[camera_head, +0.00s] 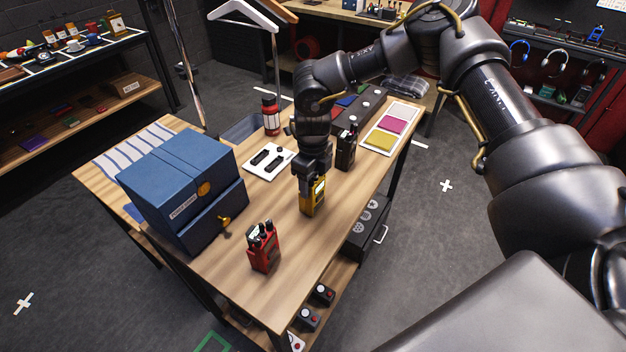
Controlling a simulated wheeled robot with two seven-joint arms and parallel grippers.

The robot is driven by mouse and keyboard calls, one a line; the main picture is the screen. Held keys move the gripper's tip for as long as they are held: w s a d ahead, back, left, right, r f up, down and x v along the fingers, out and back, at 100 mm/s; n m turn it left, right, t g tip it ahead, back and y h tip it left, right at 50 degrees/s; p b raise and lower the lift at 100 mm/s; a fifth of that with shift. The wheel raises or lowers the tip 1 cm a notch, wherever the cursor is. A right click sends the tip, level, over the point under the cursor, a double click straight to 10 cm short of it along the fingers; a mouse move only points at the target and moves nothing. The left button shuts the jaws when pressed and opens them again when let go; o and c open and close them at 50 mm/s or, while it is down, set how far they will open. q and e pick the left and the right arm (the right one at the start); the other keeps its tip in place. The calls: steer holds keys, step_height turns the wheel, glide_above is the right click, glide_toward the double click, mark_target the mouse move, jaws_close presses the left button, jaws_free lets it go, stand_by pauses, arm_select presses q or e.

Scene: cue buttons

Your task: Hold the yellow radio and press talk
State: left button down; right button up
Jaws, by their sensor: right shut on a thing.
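The yellow radio (312,203) stands near the middle of the wooden table, close to its front right edge. My right gripper (311,181) comes down on it from above and is shut on its upper part, hiding its top. I cannot tell whether the radio touches the table. The talk button cannot be made out. A red radio (264,247) stands nearer the front, and a black radio (345,148) stands just behind the yellow one. My left gripper is not in view.
A blue box (182,190) with a brass key-like part fills the table's left side. A white panel (268,161) and a red bottle (270,114) are behind. Pink and yellow pads (379,139) lie at the right end. Bare wood (220,262) shows in front.

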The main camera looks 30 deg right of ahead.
stand_by(0.3)
steer(key=o, duration=1.2)
steer(key=shift+c, duration=0.2)
step_height(320, 180, up, 11)
steer(key=b, duration=0.3)
steer(key=shift+f, duration=0.1)
